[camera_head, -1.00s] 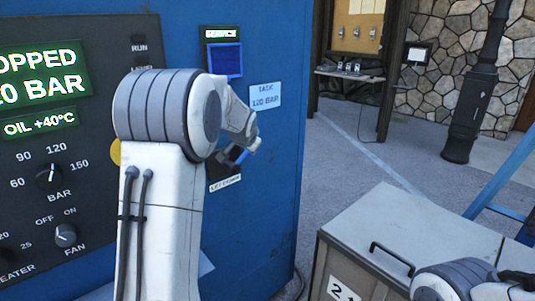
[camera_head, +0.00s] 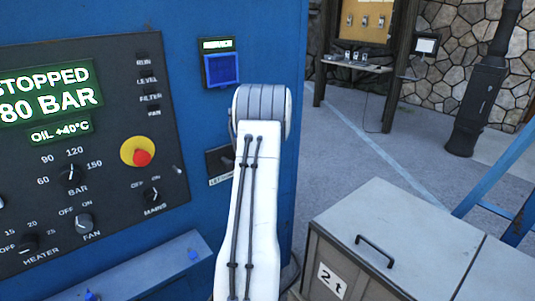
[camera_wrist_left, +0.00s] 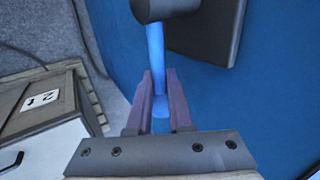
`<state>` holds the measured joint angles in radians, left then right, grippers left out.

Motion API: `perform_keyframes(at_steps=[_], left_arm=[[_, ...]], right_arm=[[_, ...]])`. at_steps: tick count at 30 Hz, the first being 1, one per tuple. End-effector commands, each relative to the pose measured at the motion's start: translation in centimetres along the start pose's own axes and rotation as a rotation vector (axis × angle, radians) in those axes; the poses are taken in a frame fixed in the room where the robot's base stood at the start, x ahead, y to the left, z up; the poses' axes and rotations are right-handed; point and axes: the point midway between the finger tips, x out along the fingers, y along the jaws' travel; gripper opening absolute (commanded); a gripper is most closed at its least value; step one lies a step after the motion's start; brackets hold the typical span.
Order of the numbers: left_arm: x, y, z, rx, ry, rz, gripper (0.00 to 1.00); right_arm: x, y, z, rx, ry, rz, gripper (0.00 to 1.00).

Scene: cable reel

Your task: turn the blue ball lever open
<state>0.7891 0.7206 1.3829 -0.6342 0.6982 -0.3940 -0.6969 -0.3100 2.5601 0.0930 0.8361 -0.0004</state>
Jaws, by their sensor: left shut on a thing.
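In the left wrist view the lever shows as a blue rod (camera_wrist_left: 155,45) running down from a dark round hub (camera_wrist_left: 165,8). My left gripper (camera_wrist_left: 159,76) has its two purple-grey fingers on either side of the rod and is shut on it. In the head view my left arm covers the gripper and most of the lever; only part of its dark plate (camera_head: 219,160) shows on the blue cabinet (camera_head: 190,120). Whether the lever is open cannot be told. My right gripper is not in view.
A control panel (camera_head: 105,215) with a green screen (camera_head: 47,92) reading STOPPED 80 BAR is at left. A red stop button (camera_head: 142,157) is beside my arm. A grey box marked 2 t (camera_head: 398,225) stands at right. Open floor (camera_head: 350,150) lies behind it.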

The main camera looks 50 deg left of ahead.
Motion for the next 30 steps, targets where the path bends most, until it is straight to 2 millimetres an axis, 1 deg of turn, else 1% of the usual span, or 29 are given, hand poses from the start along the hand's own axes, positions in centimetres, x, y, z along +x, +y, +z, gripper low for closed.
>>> perform_keyframes(at_steps=[1, 6, 15, 16, 18, 30], left_arm=[[-0.3, -0.5, -0.8, 0.000, 0.021, -0.012, 0.00], [0.2, -0.8, -0.2, 0.001, 0.006, -0.012, 0.00], [0.3, -0.8, -0.2, 0.002, 0.004, -0.011, 0.00], [0.3, -0.7, -0.2, 0.002, 0.004, -0.011, 0.26], [0.3, -0.7, -0.1, 0.002, 0.004, -0.011, 0.48], [0.5, -0.7, 0.3, 0.001, -0.006, -0.008, 0.48]], right_arm=[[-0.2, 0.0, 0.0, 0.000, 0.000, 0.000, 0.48], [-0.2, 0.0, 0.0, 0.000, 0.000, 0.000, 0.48], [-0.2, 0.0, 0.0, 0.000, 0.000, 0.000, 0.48], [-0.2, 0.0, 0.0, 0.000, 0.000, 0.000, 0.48], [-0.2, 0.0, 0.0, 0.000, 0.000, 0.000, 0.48], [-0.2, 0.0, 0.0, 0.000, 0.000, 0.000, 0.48]])
